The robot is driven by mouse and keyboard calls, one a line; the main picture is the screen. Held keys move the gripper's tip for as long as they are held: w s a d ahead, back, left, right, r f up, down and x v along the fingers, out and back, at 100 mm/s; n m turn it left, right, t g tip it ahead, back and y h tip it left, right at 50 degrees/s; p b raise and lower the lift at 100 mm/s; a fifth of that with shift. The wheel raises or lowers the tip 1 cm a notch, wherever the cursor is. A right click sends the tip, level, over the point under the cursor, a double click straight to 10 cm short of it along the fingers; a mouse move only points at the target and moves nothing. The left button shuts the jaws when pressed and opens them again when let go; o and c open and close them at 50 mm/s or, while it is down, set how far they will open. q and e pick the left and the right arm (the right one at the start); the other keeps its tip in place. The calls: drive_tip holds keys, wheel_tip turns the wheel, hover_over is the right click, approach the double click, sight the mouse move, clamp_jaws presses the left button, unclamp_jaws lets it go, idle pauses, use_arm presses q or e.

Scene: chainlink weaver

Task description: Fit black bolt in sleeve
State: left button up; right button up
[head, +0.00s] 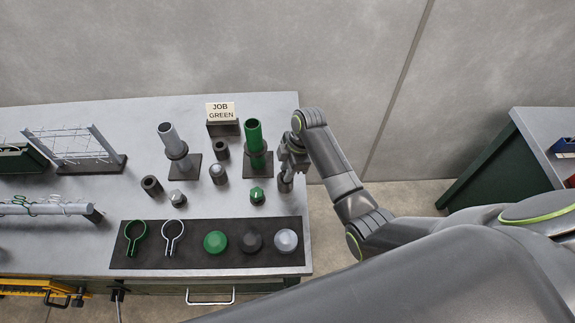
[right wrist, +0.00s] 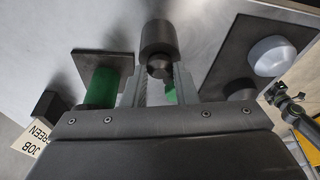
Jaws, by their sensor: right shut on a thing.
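My right gripper (head: 287,160) is low over the right end of the workbench, and its fingers also show in the right wrist view (right wrist: 160,88). It is shut on a small dark piece (right wrist: 160,68), which looks like the black bolt. A wider dark cylinder (right wrist: 157,36), which looks like a sleeve, lines up with this piece in the right wrist view. The two look touching, but I cannot tell how deep one sits in the other. In the head view a dark grey cylinder (head: 286,183) shows just below the gripper. My left gripper is out of view.
A green tube (head: 254,138) stands close left of the gripper. A green hex piece (head: 257,195) and dark sleeves (head: 151,185) stand nearby. A dark mat (head: 190,256) with rings and round caps lies in front. A "JOB GREEN" sign (head: 221,111) stands behind.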

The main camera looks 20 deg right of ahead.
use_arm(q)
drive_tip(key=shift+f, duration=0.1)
use_arm(e)
drive_tip(key=shift+f, duration=0.25)
drive_tip(key=o, duration=1.1)
